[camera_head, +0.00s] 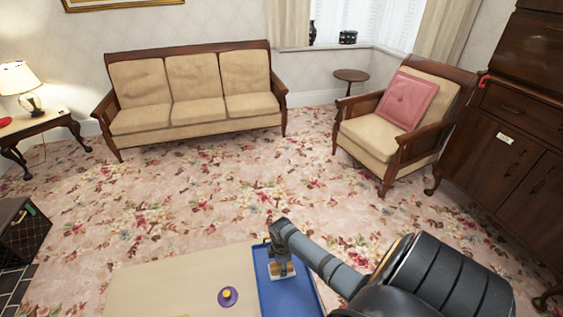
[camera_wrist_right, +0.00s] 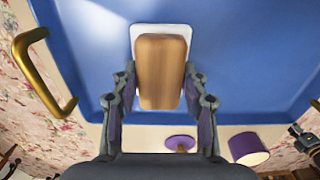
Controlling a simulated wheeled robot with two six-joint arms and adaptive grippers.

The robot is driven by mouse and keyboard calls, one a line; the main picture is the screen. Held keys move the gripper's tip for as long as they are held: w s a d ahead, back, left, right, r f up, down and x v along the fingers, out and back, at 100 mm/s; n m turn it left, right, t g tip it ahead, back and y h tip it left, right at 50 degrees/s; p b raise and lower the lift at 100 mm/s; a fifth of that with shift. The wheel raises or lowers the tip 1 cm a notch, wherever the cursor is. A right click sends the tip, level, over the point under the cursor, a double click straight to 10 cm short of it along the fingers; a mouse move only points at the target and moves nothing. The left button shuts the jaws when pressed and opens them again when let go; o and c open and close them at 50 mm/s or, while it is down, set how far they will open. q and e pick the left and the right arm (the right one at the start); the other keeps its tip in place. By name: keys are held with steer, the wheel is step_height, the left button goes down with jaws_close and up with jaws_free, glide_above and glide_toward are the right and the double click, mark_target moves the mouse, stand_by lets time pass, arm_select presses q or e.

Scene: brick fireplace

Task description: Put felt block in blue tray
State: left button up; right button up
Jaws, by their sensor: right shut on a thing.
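The felt block (camera_wrist_right: 160,70) has a wooden top and a white felt underside. My right gripper (camera_wrist_right: 160,90) is shut on its sides. It also shows small under my right gripper (camera_head: 282,262) in the head view (camera_head: 283,271). The block is inside the outline of the blue tray (camera_wrist_right: 245,60), over its floor. I cannot tell whether the felt touches the floor. The blue tray also shows in the head view (camera_head: 293,298), at the right end of the light table, partly hidden by my right arm. My left gripper is not in view.
The light table (camera_head: 165,285) holds a purple disc with a yellow knob (camera_head: 228,296) left of the tray. A purple cylinder (camera_wrist_right: 249,148) shows in the wrist view. The tray has a brass handle (camera_wrist_right: 42,78). A sofa (camera_head: 195,95) and armchair (camera_head: 385,130) stand farther back.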

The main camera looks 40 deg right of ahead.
steer(key=shift+f, duration=0.1)
steer(key=shift+f, duration=0.1)
steer(key=o, duration=1.1)
steer(key=shift+o, duration=0.2)
steer(key=shift+r, duration=0.5)
step_height(320, 180, up, 11)
steer(key=p, duration=0.3)
steer(key=shift+r, duration=0.15)
